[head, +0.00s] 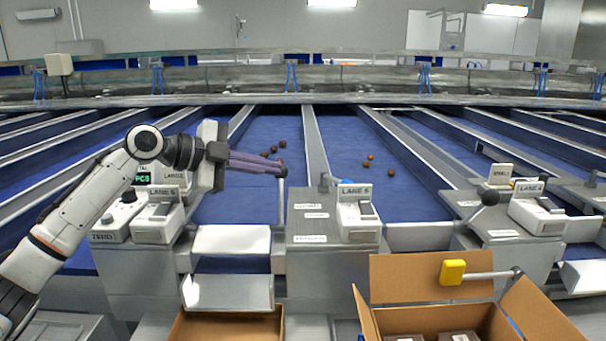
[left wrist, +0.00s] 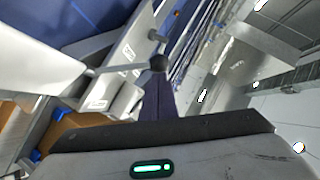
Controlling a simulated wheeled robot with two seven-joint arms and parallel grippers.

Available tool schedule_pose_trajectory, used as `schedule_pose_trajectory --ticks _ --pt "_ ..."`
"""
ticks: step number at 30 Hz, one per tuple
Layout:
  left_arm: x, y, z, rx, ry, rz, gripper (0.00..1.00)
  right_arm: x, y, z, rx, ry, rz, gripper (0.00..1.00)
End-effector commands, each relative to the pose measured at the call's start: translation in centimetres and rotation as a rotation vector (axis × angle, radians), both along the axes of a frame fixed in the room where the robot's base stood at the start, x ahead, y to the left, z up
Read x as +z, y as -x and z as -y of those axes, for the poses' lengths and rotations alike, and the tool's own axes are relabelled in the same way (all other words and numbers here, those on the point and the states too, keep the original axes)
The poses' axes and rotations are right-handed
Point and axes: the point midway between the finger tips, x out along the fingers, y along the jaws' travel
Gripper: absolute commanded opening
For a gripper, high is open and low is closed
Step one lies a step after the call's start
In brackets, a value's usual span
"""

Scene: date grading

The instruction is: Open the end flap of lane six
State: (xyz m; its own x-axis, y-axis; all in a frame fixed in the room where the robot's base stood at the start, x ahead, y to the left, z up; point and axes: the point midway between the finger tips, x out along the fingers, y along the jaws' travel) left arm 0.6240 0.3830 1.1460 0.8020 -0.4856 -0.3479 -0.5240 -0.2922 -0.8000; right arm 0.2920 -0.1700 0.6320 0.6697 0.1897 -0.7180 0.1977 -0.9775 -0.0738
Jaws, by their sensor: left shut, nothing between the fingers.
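My left gripper (head: 283,171) reaches in from the left, its dark purple fingers shut and empty. Its fingertips are at the round knob on top of an upright rod (head: 283,205), at the left edge of the post labelled LANE 5 (head: 358,231). In the left wrist view the fingertips (left wrist: 159,72) meet the dark knob (left wrist: 158,63); I cannot tell whether they press on it. A pale end panel (head: 232,239) spans the lane end between this post and the one to its left, whose label (head: 163,192) is hard to read. A lower slanted panel (head: 228,292) hangs below. My right gripper is out of view.
Another carton (head: 196,324) sits below the slanted panel. Several dates (head: 371,157) lie on the blue lanes. Another black-knobbed lever (head: 490,198) stands beside the LANE 4 post.

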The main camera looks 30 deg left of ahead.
Motion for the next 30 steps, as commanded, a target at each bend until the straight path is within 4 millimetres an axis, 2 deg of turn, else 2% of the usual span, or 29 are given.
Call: schedule_pose_trajectory --ticks 1,5,14,20,23,25,30 --pt "-0.1 0.2 -0.9 0.014 0.003 -0.012 0.0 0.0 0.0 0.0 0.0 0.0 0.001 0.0" --pt "-0.2 0.5 -1.3 0.02 0.008 -0.02 0.0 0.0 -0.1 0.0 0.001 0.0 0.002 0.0" --pt "-0.1 0.3 -0.9 0.013 0.007 -0.018 0.0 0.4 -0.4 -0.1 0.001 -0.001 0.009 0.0" --pt "1.3 0.9 0.2 0.002 0.007 -0.017 0.0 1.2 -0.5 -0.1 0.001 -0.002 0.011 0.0" --pt "2.7 1.6 1.3 -0.009 0.006 -0.017 0.0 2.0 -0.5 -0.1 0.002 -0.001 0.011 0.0" --pt "2.4 2.9 0.3 -0.002 0.004 -0.019 0.0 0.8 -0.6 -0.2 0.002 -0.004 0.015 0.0" --pt "3.6 6.1 -1.6 -0.004 0.003 -0.02 0.0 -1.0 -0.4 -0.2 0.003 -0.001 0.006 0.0"
